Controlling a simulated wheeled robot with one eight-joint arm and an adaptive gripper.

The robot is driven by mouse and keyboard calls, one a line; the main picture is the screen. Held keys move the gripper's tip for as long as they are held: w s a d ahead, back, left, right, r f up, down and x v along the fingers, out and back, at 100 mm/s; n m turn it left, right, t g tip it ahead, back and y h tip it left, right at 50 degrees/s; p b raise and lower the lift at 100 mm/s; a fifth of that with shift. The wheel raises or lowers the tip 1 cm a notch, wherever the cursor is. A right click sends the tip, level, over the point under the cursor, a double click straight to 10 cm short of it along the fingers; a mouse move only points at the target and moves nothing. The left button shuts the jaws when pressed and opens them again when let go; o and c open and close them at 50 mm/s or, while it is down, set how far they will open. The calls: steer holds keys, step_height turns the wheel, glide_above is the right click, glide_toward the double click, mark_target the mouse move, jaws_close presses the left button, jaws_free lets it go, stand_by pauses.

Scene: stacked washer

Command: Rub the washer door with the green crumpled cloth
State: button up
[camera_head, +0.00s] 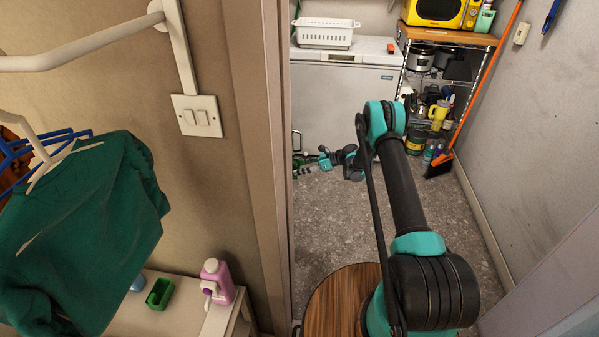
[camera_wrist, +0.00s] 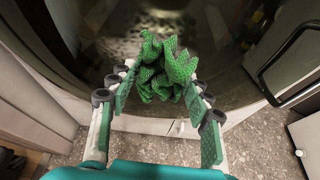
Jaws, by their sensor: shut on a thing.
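In the wrist view, the green crumpled cloth (camera_wrist: 168,70) is bunched between the fingers of my gripper (camera_wrist: 163,88), which is shut on it. Beyond the cloth is the dark, rounded glass of the washer door (camera_wrist: 110,30). The cloth overlaps the glass in this view; I cannot tell whether it touches. In the head view, my arm reaches through the doorway, with its far end low in front of a white chest appliance (camera_head: 345,85). The cloth is too small to make out clearly there, and the washer door is not visible in that view.
A black curved handle (camera_wrist: 290,60) is at the right of the wrist view. In the head view, a door frame (camera_head: 262,150) is left of my arm. A loaded shelf rack (camera_head: 490,42) and an orange broom (camera_head: 440,163) stand right. Speckled floor (camera_head: 330,220) lies open below.

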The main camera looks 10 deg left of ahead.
steer(key=shift+w, duration=2.35)
steer(key=shift+d, duration=0.1)
steer(key=s, duration=0.8)
steer(key=shift+s+r, duration=1.2)
steer(key=shift+s, duration=0.8)
steer(key=w, duration=1.2)
steer(key=shift+a, duration=0.2)
steer(key=s, duration=1.2)
steer(key=shift+a, duration=0.15)
